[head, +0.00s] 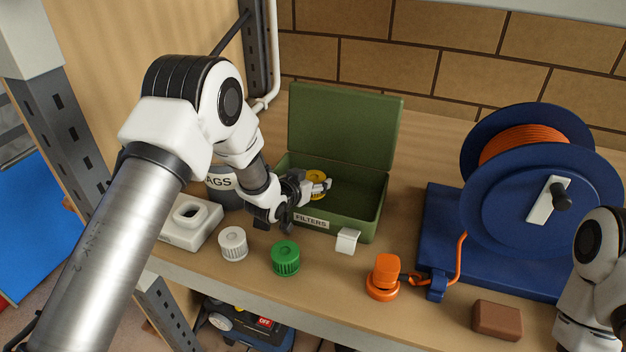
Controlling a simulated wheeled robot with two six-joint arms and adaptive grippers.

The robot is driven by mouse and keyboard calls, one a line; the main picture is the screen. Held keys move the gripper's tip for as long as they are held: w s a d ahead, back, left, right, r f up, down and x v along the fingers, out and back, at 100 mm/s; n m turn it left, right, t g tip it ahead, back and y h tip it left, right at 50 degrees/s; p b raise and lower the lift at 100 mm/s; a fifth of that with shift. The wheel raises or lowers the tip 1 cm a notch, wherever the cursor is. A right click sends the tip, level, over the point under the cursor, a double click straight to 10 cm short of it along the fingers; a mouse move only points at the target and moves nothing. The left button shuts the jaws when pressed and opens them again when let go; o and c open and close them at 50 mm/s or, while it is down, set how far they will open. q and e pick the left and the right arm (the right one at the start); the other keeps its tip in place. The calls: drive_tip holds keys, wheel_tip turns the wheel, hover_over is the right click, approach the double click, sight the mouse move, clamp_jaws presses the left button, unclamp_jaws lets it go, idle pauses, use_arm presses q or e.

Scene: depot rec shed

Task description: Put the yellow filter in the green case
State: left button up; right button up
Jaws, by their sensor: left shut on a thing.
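The green case (371,212) stands on the shelf with its lid up at the back and a "FILTERS" label on its front. The yellow filter (316,179) shows over the left part of the case's opening. My left gripper (318,186) reaches over the case's front left and is shut on the yellow filter. The fingers partly cover the filter, and I cannot tell whether it touches the case floor. My right arm shows at the right edge, but its gripper is out of view.
A white ribbed cap (233,243), a green cap (285,258) and a white block (346,240) lie in front of the case. An orange plug (384,277), a brown block (497,320) and a blue cable reel (530,203) are to the right. A white container (190,225) stands left.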

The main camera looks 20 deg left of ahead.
use_arm(q)
drive_tip(key=shift+w+f, duration=0.1)
drive_tip(key=shift+f, duration=0.3)
drive_tip(key=o, duration=1.2)
drive_tip(key=shift+r, duration=0.1)
drive_tip(key=shift+r, duration=0.1)
drive_tip(key=shift+r+p, duration=0.4)
drive_tip(key=shift+r, duration=0.05)
drive_tip(key=b+v, duration=0.3)
drive_tip(key=v, duration=0.9)
drive_tip(key=shift+r, duration=0.15)
